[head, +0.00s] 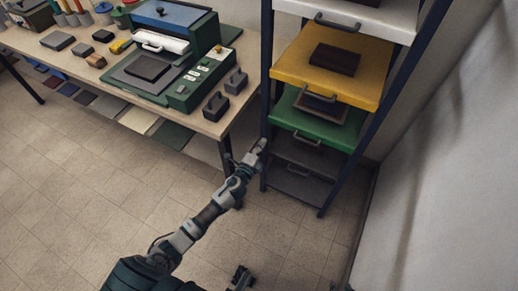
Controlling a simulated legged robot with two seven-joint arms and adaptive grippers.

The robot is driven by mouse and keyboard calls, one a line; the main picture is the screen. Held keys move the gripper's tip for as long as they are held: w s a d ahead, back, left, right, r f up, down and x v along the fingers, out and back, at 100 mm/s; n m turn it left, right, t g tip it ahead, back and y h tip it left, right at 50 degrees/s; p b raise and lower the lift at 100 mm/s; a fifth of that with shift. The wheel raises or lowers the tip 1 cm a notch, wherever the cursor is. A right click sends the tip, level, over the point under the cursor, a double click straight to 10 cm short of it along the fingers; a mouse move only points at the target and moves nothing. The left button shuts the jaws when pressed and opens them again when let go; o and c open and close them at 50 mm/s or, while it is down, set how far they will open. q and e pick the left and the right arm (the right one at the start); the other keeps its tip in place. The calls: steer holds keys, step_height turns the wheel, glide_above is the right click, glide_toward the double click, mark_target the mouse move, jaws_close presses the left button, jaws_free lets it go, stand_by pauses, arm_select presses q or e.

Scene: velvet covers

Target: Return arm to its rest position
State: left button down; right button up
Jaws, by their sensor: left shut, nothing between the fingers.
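My left arm comes in from the lower left and stretches over the tiled floor. My left gripper (257,150) is at its end, shut with nothing seen in it, beside the front left post of the drawer rack (265,110). It is small in the picture, and I cannot tell whether it touches the post.
A workbench (221,124) at the left carries a green press (190,95) and several small dark blocks. The rack also has a yellow drawer (300,68) with a dark block on it. A pale wall (450,170) bounds the right. The floor (80,180) at the left is clear.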

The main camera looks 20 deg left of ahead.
arm_select(q)
steer(key=s+a+f+n+g+y+p, duration=0.15)
steer(key=s+f+n+g+p, duration=0.7)
steer(key=s+f, duration=1.35)
steer(key=s+d+f+n+g, duration=0.1)
steer(key=s+f+n+g, duration=0.1)
steer(key=s, duration=0.5)
steer(key=s+d+f+n+g+p, duration=0.1)
steer(key=s+d+f+n+g, duration=0.1)
steer(key=s, duration=0.6)
steer(key=s+d+f+n+g+h, duration=0.1)
steer(key=s+d+f+n+g, duration=0.1)
steer(key=s+f, duration=0.3)
steer(key=s+n+g, duration=0.1)
steer(key=s, duration=0.2)
steer(key=shift+s+d+n+g, duration=0.2)
steer(key=shift+n+g, duration=0.15)
arm_select(e)
steer(key=s+d+f+g, duration=0.1)
steer(key=s+f, duration=0.2)
steer(key=f, duration=0.4)
steer(key=s+f+g, duration=0.2)
steer(key=s+f, duration=0.2)
steer(key=f, duration=0.3)
steer(key=s+d+f+g+h, duration=0.1)
steer(key=s+f, duration=0.2)
steer(key=f, duration=0.4)
steer(key=shift+s+d+g, duration=0.3)
steer(key=shift+d+g, duration=0.05)
steer(key=shift+g, duration=0.05)
